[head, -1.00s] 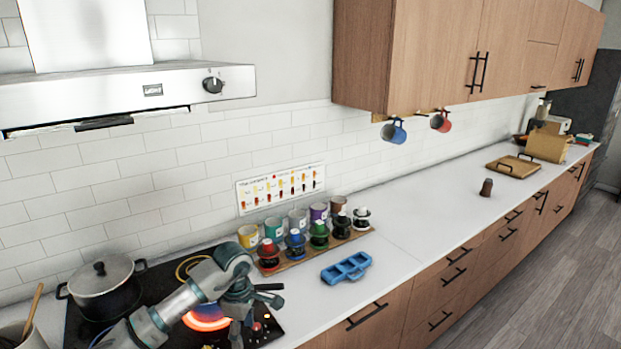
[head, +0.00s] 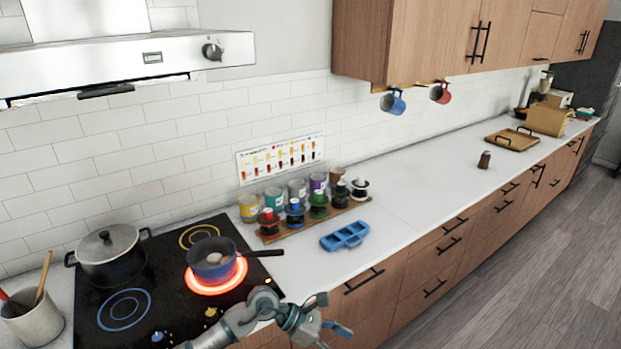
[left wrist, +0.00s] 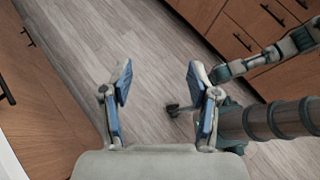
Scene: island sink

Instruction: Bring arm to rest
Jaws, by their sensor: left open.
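My left gripper (head: 333,316) is at the bottom of the head view, off the counter's front edge and in front of the wooden drawers. In the left wrist view its two blue-padded fingers (left wrist: 160,70) are spread apart with nothing between them. Behind them is the grey wood floor. My left arm comes in from the bottom of the head view. My right gripper does not show clearly in any view. Other parts of my body show at the right of the left wrist view.
A blue pan (head: 212,262) with pale contents sits on a glowing burner, its handle pointing right. A lidded pot (head: 110,256) stands left of it. A blue tray (head: 345,236) and a rack of jars (head: 326,219) are on the counter (head: 420,207). Wooden drawers (head: 362,298) front it.

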